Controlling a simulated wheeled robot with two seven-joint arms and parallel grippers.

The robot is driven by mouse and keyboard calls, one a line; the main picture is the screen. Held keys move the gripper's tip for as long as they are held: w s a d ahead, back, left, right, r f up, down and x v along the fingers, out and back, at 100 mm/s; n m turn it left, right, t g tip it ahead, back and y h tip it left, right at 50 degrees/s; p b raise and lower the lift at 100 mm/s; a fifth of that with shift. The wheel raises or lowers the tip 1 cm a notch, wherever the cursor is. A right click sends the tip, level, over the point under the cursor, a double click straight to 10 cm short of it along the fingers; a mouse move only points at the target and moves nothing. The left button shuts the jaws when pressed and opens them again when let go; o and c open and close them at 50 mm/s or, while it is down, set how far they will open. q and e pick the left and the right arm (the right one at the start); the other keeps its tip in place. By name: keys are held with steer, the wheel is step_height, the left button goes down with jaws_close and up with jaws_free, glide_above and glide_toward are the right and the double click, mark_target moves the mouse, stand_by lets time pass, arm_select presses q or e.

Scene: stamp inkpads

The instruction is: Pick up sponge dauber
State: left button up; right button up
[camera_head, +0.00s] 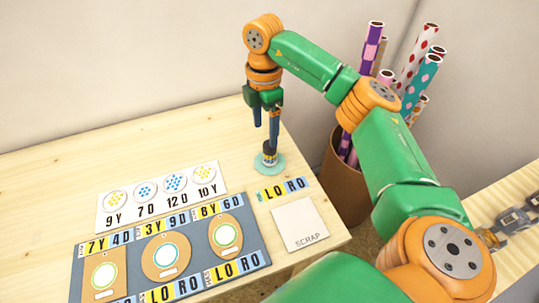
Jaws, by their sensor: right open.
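The sponge dauber (269,157) stands upright on a round teal pad (261,167) near the table's back right part. It has a dark body with a yellow and blue band. My right gripper (266,134) points straight down over it, with its fingers open. The fingertips are at about the dauber's top, and one finger partly overlaps it. I cannot tell whether they touch it. My left gripper is out of view.
Left of the dauber lies a white card (150,213) with dotted circles. A grey-blue board (195,250) with tags and labels lies in front. A white scrap sheet (301,226) lies at the right. A brown bin (345,190) of wrapping rolls stands beside the table.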

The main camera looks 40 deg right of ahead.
mark_target(270, 152)
step_height(270, 152, down, 2)
steer(key=shift+w+f+b, duration=0.1)
steer(key=shift+b, duration=0.35)
steer(key=f, duration=0.4)
steer(key=s+d+f+p, duration=0.1)
steer(key=f, duration=0.1)
steer(key=shift+f, duration=0.35)
jaws_close()
